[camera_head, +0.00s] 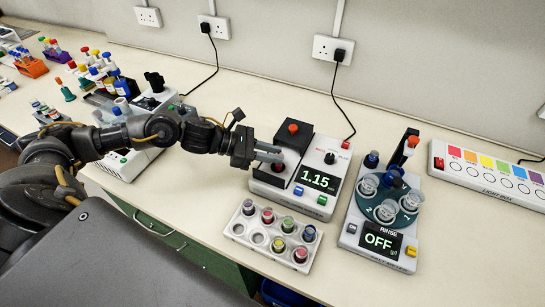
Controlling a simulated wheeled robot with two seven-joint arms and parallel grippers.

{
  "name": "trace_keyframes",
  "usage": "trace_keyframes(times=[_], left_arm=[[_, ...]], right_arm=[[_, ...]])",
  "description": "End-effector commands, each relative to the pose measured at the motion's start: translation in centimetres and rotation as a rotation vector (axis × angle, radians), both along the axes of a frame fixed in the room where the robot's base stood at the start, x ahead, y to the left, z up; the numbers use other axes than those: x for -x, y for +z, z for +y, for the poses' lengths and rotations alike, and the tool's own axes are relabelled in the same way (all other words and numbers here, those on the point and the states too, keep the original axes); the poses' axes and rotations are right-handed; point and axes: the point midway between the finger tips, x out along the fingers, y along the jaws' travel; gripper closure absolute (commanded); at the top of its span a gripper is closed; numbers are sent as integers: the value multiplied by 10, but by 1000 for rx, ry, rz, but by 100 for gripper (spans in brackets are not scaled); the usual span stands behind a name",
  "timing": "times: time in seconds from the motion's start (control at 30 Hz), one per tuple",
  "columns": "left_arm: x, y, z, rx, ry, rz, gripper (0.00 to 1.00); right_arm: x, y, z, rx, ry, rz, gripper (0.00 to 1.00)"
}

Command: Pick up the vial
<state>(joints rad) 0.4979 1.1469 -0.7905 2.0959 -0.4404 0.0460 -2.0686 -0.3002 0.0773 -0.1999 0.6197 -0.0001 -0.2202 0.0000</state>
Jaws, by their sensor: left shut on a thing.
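My left gripper (272,154) reaches in from the left, over the left side of a white instrument (318,205) whose screen reads 1.15. It is shut on a small vial with a dark red top (278,167), seen just below the fingertips at the instrument's dark well. The fingers hide part of the vial, and I cannot tell whether its base is clear of the well. A white vial rack (240,243) in front holds several vials with coloured tops, and some of its holes are empty. My right gripper is not in view.
A rinse device (377,258) with a round carousel and an OFF screen stands to the right. A light box (482,185) lies at the far right. Several bottles and racks crowd the back left. The bench front right is clear.

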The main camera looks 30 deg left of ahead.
Motion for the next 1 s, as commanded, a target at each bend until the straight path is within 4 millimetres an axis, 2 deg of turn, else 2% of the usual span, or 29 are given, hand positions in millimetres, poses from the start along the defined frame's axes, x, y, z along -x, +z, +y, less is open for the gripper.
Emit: trace_keyframes(times=[0.07, 0.33, 0.37, 0.4, 0.57, 0.6, 0.7, 0.73, 0.8, 1.0], left_arm=[[-1, 17, 0, 0, 0, -6, 100], [48, 71, 15, -7, 0, -2, 100], [54, 75, 16, -8, -1, -1, 100], [65, 71, 20, -10, 1, 2, 100], [95, 85, 27, -9, -1, 2, 100], [102, 95, 30, -9, 0, 6, 100], [116, 103, 34, -6, 0, 7, 100], [118, 111, 33, 0, 0, 6, 100], [122, 113, 34, 4, -1, 6, 100], [131, 114, 37, 1, 0, 2, 100]], right_arm=[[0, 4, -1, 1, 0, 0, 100], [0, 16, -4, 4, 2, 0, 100], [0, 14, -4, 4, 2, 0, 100], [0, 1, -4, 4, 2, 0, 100], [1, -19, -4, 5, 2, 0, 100], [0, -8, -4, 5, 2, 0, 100], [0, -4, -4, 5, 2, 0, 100], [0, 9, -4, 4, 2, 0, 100], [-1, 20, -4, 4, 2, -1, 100], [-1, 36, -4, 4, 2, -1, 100]])
